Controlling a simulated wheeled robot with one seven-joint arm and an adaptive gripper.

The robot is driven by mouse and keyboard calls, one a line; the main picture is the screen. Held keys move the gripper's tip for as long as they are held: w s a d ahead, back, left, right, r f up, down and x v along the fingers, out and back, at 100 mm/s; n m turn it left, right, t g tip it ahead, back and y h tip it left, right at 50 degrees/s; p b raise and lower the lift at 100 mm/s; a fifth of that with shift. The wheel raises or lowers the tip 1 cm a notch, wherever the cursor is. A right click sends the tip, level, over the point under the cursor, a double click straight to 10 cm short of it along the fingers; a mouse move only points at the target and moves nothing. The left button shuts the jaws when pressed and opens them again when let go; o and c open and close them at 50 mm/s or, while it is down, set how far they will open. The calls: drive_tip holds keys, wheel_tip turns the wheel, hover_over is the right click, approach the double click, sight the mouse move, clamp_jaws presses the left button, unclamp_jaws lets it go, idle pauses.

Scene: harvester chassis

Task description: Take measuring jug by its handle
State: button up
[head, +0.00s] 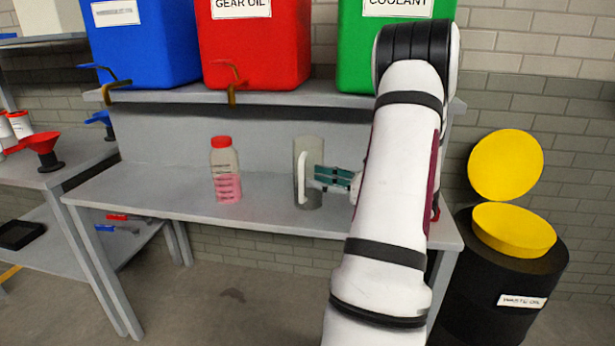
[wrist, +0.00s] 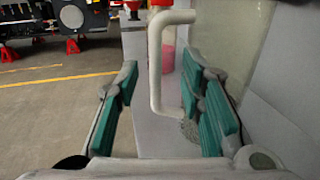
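The measuring jug (head: 312,150), a greyish see-through cylinder with a white handle (head: 301,180), stands upright on the grey bench. Its handle faces the front left. My gripper (head: 322,178) is at the jug's front right, level with the handle, and partly covers the jug. In the wrist view my gripper (wrist: 160,72) is open with its teal pads wide apart. The white handle (wrist: 155,72) shows in the gap between the fingers, nearer the right one. The jug's body (wrist: 233,35) is behind the right finger. I cannot tell whether a finger touches the handle.
A red-capped bottle with pink liquid (head: 226,175) stands left of the jug. Blue, red (head: 252,50) and green containers sit on the shelf above, with taps overhanging its front edge. A black waste-oil drum (head: 490,290) with a yellow lid is at the right. The bench's left part is clear.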

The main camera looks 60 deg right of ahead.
sight(307, 177)
drive_tip(key=w, duration=0.2)
drive_tip(key=w+a, duration=0.1)
drive_tip(key=w, duration=0.2)
drive_tip(key=shift+a+b, duration=0.1)
drive_tip(key=shift+b, duration=0.3)
clamp_jaws()
